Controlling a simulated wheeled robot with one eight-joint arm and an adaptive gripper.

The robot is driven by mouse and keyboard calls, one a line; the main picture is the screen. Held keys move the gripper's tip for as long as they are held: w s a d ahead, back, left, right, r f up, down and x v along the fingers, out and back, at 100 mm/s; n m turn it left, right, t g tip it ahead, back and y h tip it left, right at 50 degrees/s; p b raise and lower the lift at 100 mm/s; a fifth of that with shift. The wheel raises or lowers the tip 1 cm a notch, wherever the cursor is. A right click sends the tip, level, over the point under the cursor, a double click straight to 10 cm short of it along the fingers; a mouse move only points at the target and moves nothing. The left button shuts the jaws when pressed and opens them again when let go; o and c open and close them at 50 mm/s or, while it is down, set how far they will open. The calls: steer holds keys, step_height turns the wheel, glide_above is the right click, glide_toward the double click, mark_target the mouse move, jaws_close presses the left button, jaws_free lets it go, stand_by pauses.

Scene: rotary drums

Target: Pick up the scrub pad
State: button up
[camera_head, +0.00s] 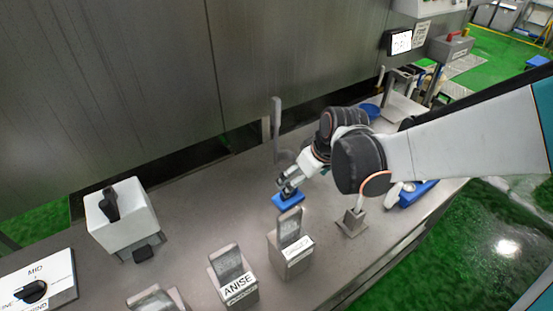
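A blue pad (284,201), which looks like the scrub pad, lies on the grey metal counter (195,215) near the middle of the view. My gripper (287,190) points down right at the pad, with its fingertips over or against the pad's upper side. The fingers hide part of the pad. The picture is too small to tell whether they are closed on it. The pad appears to be at counter level.
A metal holder (296,262) stands just in front of the pad, with one labelled ANISE (237,290) to its left. A white box with a black knob (121,217) is at left. An upright metal post (276,118) rises behind. Blue items (415,193) lie at right.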

steer(key=b, duration=0.3)
glide_above(293, 201)
step_height(293, 201, down, 8)
steer(key=shift+r, duration=0.15)
steer(key=b+x, duration=0.2)
steer(key=x, duration=0.3)
steer(key=shift+w+a, duration=0.1)
steer(key=shift+w, duration=0.1)
steer(key=shift+r, duration=0.15)
steer(key=c, duration=1.1)
